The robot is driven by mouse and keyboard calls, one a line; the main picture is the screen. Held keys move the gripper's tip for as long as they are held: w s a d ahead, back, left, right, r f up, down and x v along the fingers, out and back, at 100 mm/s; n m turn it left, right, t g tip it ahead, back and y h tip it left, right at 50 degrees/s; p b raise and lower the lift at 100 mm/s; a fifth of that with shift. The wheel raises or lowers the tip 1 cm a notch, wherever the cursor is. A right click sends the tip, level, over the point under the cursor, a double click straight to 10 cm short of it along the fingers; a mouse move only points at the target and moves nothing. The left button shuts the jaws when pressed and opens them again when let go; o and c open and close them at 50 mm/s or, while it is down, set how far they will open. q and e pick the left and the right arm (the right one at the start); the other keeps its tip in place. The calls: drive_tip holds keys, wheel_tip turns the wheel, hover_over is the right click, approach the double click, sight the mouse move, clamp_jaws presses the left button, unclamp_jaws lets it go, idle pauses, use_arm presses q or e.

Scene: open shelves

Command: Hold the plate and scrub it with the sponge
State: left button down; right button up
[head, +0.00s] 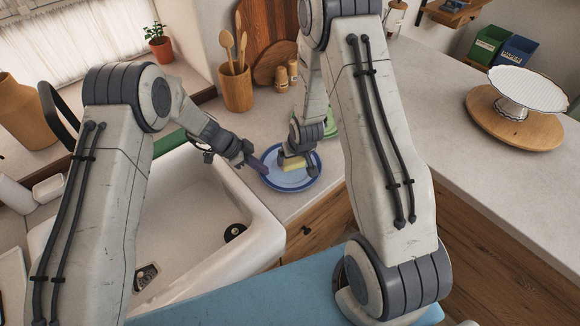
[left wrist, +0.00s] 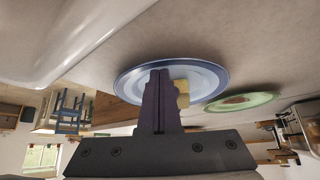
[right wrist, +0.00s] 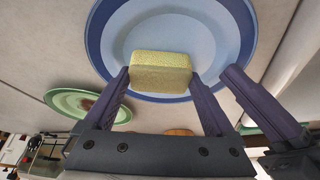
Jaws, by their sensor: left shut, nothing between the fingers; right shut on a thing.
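The blue plate (head: 286,183) with a dark blue rim lies on the counter to the right of the sink. It also shows in the left wrist view (left wrist: 135,85) and the right wrist view (right wrist: 215,40). The yellow sponge (right wrist: 160,72) is between the fingers of my right gripper (right wrist: 160,82), over the plate; in the head view the sponge (head: 293,163) is partly hidden by the gripper. Whether it touches the plate is hard to tell. My left gripper (left wrist: 160,80) is shut and empty, its fingertips at the plate's near left rim in the head view (head: 262,168).
A green plate (head: 330,125) lies just behind the blue plate. The white sink (head: 262,225) is at the left. A utensil pot (head: 236,90) and wooden boards stand behind. A cake stand (head: 525,92) on a round board is at the right. The right counter front is clear.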

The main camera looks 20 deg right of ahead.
use_arm(q)
drive_tip(key=shift+f, duration=0.2)
use_arm(e)
drive_tip(key=shift+s+d, duration=0.15)
use_arm(q)
drive_tip(key=shift+r, duration=0.1)
use_arm(e)
drive_tip(key=shift+r, duration=3.5)
use_arm(q)
drive_tip(key=shift+r, duration=3.1)
drive_tip(key=shift+w+a+r+b, duration=0.15)
drive_tip(key=shift+a+r+b, duration=0.1)
drive_tip(key=shift+r+b, duration=0.05)
use_arm(e)
drive_tip(key=shift+f, duration=0.3)
wheel_tip(320, 180, down, 4)
drive_tip(key=b, duration=0.4)
use_arm(q)
drive_tip(key=s+v, duration=0.1)
drive_tip(key=v, duration=1)
drive_tip(key=shift+w, duration=0.4)
use_arm(e)
drive_tip(key=shift+f, duration=0.1)
